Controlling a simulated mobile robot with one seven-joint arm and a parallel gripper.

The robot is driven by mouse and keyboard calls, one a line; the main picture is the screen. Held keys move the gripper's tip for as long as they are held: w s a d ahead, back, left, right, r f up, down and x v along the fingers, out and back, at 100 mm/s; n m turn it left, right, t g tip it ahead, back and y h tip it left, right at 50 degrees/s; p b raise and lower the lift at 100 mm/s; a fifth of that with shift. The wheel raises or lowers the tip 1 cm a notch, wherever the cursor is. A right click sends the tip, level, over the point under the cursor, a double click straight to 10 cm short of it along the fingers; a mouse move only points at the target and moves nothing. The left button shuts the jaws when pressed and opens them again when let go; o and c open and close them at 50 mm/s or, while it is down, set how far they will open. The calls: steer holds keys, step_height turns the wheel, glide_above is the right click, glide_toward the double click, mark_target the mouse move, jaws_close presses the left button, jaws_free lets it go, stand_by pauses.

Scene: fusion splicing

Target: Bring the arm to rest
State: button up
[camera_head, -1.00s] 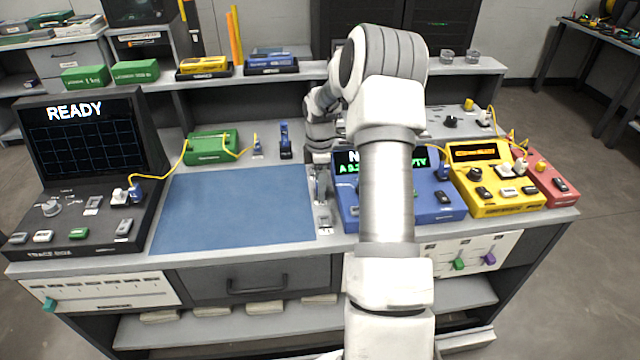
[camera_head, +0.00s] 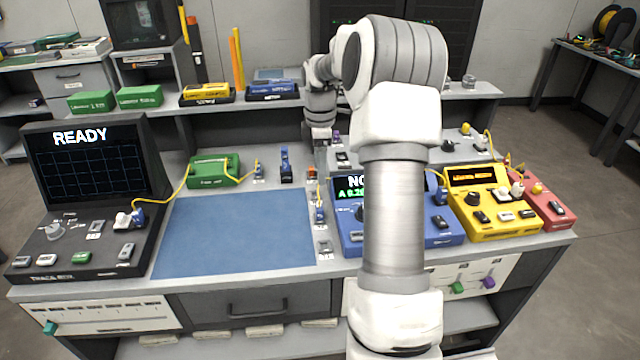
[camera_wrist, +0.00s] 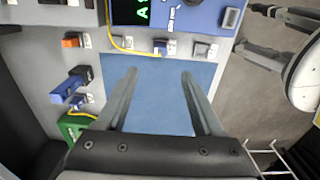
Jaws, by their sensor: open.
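My gripper (camera_head: 320,160) hangs above the bench, behind the right edge of the blue mat, beside the blue splicer box (camera_head: 412,226). In the wrist view my gripper (camera_wrist: 158,78) is open, with nothing between its two grey fingers and the blue mat (camera_wrist: 158,108) below. In the head view my pale arm crosses in front of the blue box and hides part of its screen. A small blue connector (camera_head: 320,214) with a yellow cable sits in a strip of holders right of the mat, apart from the fingers.
The black trace box (camera_head: 60,235) reads READY at left. A green box (camera_head: 210,170) stands behind the mat (camera_head: 235,235). Yellow (camera_head: 490,222) and red (camera_head: 552,210) boxes stand at right. A shelf with small boxes (camera_head: 207,93) runs along the back. The mat is clear.

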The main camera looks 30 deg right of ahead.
steer(key=shift+r, duration=1.7)
